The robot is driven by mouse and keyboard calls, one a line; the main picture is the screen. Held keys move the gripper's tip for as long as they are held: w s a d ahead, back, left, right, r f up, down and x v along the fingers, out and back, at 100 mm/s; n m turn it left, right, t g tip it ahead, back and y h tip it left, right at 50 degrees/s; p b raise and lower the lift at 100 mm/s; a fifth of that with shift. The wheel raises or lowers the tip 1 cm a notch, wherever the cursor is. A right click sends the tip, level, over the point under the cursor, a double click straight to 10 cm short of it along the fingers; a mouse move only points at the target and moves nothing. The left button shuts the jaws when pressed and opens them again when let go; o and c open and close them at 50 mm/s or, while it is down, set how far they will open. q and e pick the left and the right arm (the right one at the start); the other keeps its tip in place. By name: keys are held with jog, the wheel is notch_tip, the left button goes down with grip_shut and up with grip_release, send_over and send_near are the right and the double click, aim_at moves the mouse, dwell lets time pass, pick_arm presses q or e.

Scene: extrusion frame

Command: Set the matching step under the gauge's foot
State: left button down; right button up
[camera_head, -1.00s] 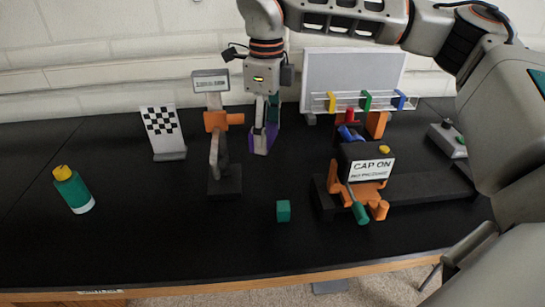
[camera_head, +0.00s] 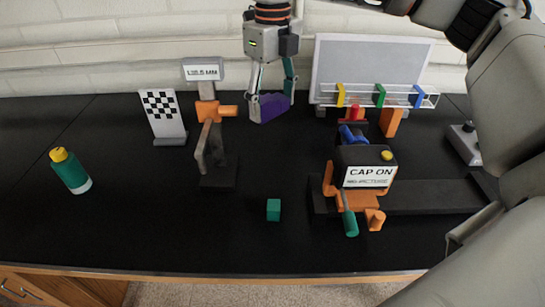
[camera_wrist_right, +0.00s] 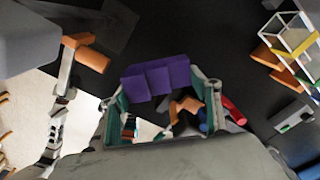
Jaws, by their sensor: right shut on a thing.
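The gauge stands left of centre in the head view, with a grey display (camera_head: 203,72) on top, an orange carriage (camera_head: 208,112), a grey upright plate (camera_head: 204,147) and a dark base (camera_head: 219,176). The display carries a reading in MM, its digits hard to read. My right gripper (camera_head: 270,100) is shut on a purple stepped block (camera_head: 268,108), to the right of the gauge and apart from it. The purple block (camera_wrist_right: 157,78) shows between the fingers in the right wrist view. I cannot tell which part is the gauge's foot. My left gripper is out of view.
A teal cube (camera_head: 273,209) lies at the front middle. A fixture with a CAP ON sign (camera_head: 369,176) stands to its right. A clear rack (camera_head: 385,97) holds coloured pieces behind. A checkered board (camera_head: 163,118) and a teal bottle (camera_head: 71,171) stand left.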

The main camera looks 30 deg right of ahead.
send_over(273, 172)
notch_tip(273, 172, down, 15)
jog(key=shift+r+p, duration=0.1)
jog(key=shift+p, duration=0.3)
notch_tip(273, 172, down, 3)
jog(key=shift+f, duration=0.3)
jog(key=shift+f, duration=0.2)
jog(key=o, duration=1.2)
jog(key=shift+r, duration=0.1)
